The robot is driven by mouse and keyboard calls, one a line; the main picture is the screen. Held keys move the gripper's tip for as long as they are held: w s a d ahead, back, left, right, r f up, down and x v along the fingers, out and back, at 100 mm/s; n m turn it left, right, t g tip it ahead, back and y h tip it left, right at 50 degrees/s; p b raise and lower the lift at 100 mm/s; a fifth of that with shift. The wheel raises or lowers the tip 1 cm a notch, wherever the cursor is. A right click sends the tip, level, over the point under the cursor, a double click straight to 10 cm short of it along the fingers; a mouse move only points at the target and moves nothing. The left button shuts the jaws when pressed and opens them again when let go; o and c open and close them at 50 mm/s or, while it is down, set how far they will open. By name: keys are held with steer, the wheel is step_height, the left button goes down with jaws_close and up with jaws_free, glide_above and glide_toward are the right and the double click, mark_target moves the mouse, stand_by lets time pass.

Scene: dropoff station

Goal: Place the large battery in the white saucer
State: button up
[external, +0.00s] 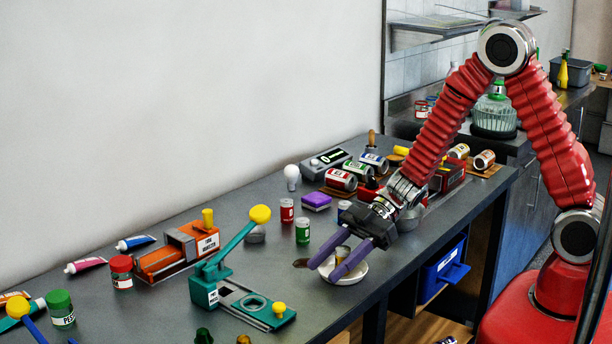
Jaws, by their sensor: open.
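The white saucer (357,274) sits near the front edge of the grey counter. A short cylinder with a tan top, which looks like the large battery (342,254), shows upright between my fingers, over or in the saucer. I cannot tell whether its bottom touches the saucer, as a finger hides it. My gripper (327,271) has purple fingers, reaches down to the saucer from the upper right, and is open. One finger lies on each side of the battery.
A teal press (239,273) and an orange machine (180,254) stand to the left. A green can (303,231), a red can (287,211) and a purple sponge (316,200) stand behind the saucer. A blue bin (442,269) sits below the counter.

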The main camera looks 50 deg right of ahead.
steer(key=v, duration=1.2)
steer(key=shift+r, duration=0.1)
stand_by(0.6)
